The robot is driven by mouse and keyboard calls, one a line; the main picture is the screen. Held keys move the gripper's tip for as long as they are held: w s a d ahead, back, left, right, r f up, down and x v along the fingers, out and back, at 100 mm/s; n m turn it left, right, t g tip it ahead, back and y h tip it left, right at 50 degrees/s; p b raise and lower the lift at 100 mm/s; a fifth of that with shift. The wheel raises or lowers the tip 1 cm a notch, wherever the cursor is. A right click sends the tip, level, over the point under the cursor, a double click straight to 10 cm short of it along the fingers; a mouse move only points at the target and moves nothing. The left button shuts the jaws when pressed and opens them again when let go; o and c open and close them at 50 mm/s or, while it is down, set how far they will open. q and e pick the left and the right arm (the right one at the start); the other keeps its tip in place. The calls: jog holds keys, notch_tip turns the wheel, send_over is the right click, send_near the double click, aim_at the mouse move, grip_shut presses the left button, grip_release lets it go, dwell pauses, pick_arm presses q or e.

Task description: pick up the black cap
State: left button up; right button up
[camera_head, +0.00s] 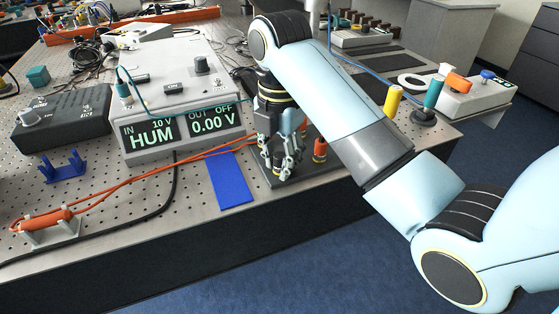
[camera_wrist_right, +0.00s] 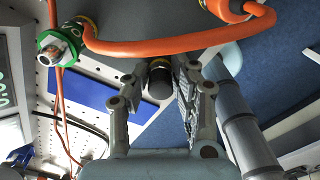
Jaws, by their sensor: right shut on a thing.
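The black cap (camera_wrist_right: 159,82) is a short dark cylinder between the fingers of my right gripper in the right wrist view. My right gripper (camera_wrist_right: 157,92) is shut on it. In the head view this gripper (camera_head: 281,165) points down over the dark plate (camera_head: 300,180) near the table's front edge, beside the blue strip (camera_head: 230,182). The cap cannot be made out there behind the fingers. Whether the cap touches the plate I cannot tell. My left gripper is not in view.
An orange fitting (camera_head: 320,151) stands just right of the gripper. Orange cables (camera_head: 150,180) run left to a holder (camera_head: 48,232). Yellow (camera_head: 392,101) and teal (camera_head: 432,95) cylinders stand right.

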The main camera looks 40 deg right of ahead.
jog(key=shift+r, duration=0.15)
jog(key=r+p, duration=0.2)
jog(key=d+r+p, duration=0.1)
jog(key=r+p, duration=0.1)
jog(key=r, duration=0.1)
jog(key=shift+w, duration=0.2)
jog(key=w+d+r, duration=0.1)
jog(key=d+r, duration=0.1)
jog(key=d, duration=0.1)
jog(key=w+d+r+p, duration=0.1)
jog(key=d, duration=0.2)
jog(key=w+d+r, duration=0.2)
jog(key=d, duration=0.2)
jog(key=shift+r+p, duration=0.3)
jog(key=shift+r, duration=0.05)
jog(key=shift+a, duration=0.1)
